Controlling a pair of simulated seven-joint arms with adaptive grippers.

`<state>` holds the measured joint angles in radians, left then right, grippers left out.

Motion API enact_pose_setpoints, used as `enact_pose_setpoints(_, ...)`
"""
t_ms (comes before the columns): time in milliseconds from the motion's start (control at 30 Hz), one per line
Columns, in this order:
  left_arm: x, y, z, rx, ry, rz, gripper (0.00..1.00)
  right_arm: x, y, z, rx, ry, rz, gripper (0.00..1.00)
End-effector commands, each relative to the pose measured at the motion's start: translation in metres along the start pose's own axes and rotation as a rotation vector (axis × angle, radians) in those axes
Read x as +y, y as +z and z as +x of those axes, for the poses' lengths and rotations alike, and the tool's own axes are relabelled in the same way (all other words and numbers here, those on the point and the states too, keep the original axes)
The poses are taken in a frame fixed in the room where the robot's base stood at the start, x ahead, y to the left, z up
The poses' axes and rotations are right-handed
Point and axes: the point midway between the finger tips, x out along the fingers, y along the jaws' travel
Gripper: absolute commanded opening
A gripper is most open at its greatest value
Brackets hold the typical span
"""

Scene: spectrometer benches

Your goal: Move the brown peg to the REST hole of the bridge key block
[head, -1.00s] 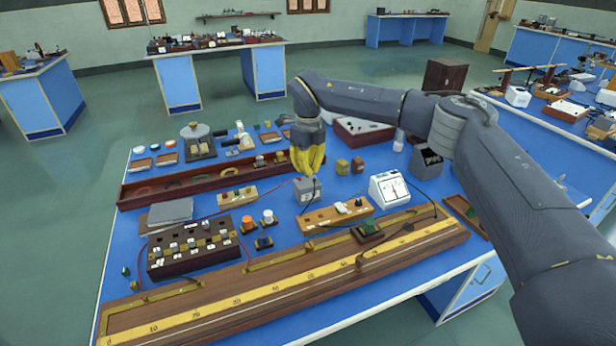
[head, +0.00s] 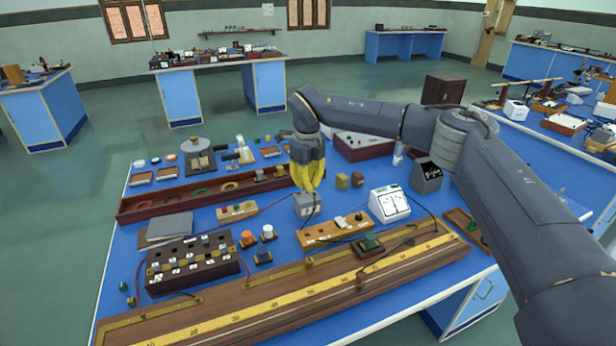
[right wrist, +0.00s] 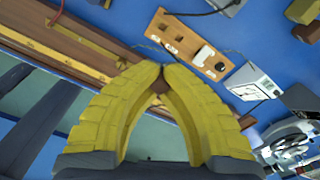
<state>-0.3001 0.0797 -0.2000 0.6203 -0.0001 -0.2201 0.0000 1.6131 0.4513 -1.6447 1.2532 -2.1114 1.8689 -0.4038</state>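The bridge key block (head: 335,232) is a light wooden strip with dark knobs and a white part on top. It lies on the blue bench between the grey box and the long scale board. In the right wrist view the block (right wrist: 185,42) shows holes at its left end, beyond the fingertips. My right gripper (head: 309,188) points down behind the grey box, left of and behind the block. Its yellow fingers (right wrist: 161,70) close together around a small dark brown piece, which looks like the brown peg (right wrist: 160,86); the fingers hide most of it. My left gripper is out of view.
The grey box (head: 307,206) stands just in front of the right fingertips. A white meter (head: 388,204) is right of the block, and the long scale board (head: 300,293) lies in front. A dark switch block (head: 192,264) is at left.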

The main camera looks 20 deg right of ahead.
Motion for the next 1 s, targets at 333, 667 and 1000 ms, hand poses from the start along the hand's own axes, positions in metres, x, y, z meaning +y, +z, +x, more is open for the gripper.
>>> enact_pose_setpoints(333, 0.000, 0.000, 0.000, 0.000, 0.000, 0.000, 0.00, -0.013, -0.015, 0.110, 0.026, 0.005, 0.039, 0.00)
enact_pose_setpoints(667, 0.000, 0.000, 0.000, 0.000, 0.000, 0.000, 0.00, -0.049, -0.012, 0.133, 0.041, 0.000, 0.016, 0.00)
enact_pose_setpoints(1000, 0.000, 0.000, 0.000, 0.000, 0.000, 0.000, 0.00, -0.050, -0.012, 0.142, 0.051, 0.000, -0.002, 0.00)
